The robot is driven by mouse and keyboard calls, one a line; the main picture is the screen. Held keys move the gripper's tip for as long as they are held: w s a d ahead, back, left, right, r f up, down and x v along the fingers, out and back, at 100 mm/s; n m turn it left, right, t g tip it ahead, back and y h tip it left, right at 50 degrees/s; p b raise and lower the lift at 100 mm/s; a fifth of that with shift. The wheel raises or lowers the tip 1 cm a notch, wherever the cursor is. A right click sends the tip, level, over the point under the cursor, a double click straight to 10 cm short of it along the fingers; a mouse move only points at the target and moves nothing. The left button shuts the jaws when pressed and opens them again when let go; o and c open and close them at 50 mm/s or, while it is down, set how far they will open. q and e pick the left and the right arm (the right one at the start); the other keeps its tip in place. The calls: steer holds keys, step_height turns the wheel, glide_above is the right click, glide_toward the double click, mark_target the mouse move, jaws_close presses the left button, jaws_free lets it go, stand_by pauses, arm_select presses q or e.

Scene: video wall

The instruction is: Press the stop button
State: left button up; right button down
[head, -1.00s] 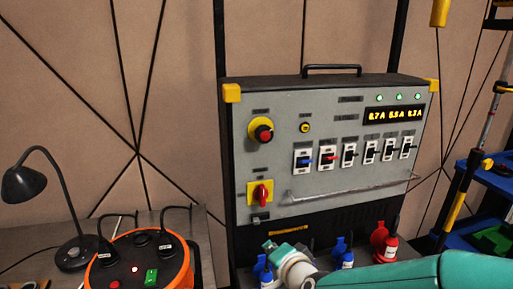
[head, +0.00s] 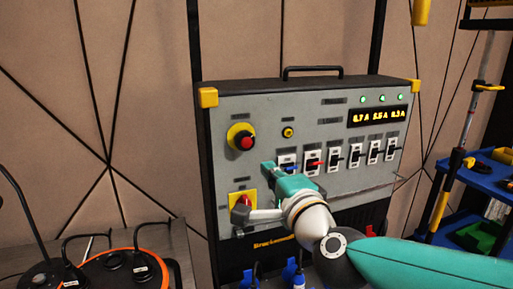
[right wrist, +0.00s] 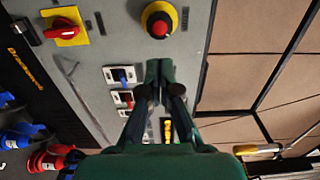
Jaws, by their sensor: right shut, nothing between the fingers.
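The stop button, a red mushroom knob on a round yellow collar (head: 241,138), is at the upper left of the grey panel. It also shows near the top middle of the right wrist view (right wrist: 159,22). My right gripper (head: 268,167) is shut and empty in front of the panel, below and right of the button in the head view. In the right wrist view its closed fingertips (right wrist: 159,70) point toward the button, with a gap between them in the picture. I cannot tell how far they stand off the panel. My left gripper is not in view.
A red rotary switch on a yellow plate (head: 243,203) is below the button, partly behind my right arm. A row of breaker switches (head: 337,158) and a small yellow button (head: 288,132) are to the right. Blue and red plugs (right wrist: 48,160) are below the panel.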

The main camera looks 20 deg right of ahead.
mark_target(247, 144)
arm_select(q)
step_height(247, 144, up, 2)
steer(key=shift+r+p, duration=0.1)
steer(key=shift+p, duration=0.9)
arm_select(e)
steer(key=w, duration=1.2)
steer(key=shift+w+a+f, duration=0.1)
steer(key=shift+w+a, duration=0.05)
steer(key=shift+w, duration=0.25)
